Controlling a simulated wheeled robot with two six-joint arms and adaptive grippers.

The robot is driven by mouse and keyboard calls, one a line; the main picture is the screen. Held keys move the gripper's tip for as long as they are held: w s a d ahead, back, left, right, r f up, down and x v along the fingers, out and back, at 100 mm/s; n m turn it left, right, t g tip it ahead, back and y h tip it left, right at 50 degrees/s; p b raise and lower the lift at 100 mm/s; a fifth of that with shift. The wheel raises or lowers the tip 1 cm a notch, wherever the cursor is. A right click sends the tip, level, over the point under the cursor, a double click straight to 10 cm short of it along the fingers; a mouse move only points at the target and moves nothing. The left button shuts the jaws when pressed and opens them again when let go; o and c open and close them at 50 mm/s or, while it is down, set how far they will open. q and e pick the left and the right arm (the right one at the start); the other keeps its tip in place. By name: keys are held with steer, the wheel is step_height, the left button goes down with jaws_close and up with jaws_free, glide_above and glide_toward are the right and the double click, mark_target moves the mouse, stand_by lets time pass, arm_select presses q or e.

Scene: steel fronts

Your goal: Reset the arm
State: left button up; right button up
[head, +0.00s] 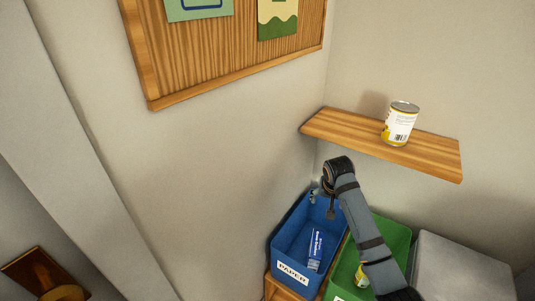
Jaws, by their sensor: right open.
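My right arm (362,222) comes in from the lower right and reaches up past the bins. My right gripper (322,203) hangs from the dark wrist, in front of the back end of the blue bin (283,268). Its fingers are small in the picture and spread apart, with nothing seen between them. My left gripper is not in the head view.
The blue bin, labelled PAPER, holds a blue-and-white box (314,248). A green bin (396,236) beside it holds a yellow item (361,276), and a grey bin (462,268) stands at right. A can (401,124) stands on a wooden wall shelf (340,128). A framed board (235,55) hangs upper left.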

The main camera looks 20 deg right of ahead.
steer(key=s+a+f+n, duration=0.2)
steer(key=s+a+f, duration=0.1)
steer(key=s, duration=0.3)
steer(key=s+a+f+n, duration=0.2)
steer(key=s+a+f, duration=0.1)
steer(key=s+f, duration=0.15)
steer(key=s+a+r+n+y, duration=0.1)
steer(key=s+a+n+y, duration=0.3)
steer(key=s, duration=1.2)
step_height(320, 180, down, 20)
steer(key=s+d+m+g+h+p, duration=0.1)
steer(key=s+d+g+h+p, duration=0.15)
steer(key=p, duration=0.45)
steer(key=s+f+p, duration=0.2)
steer(key=s+f, duration=0.3)
steer(key=s, duration=0.4)
steer(key=s+f+p, duration=0.2)
steer(key=s+f, duration=0.4)
steer(key=s, duration=0.2)
steer(key=shift+s+f+p, duration=0.15)
steer(key=shift+s+p, duration=0.15)
steer(key=shift+s, duration=0.1)
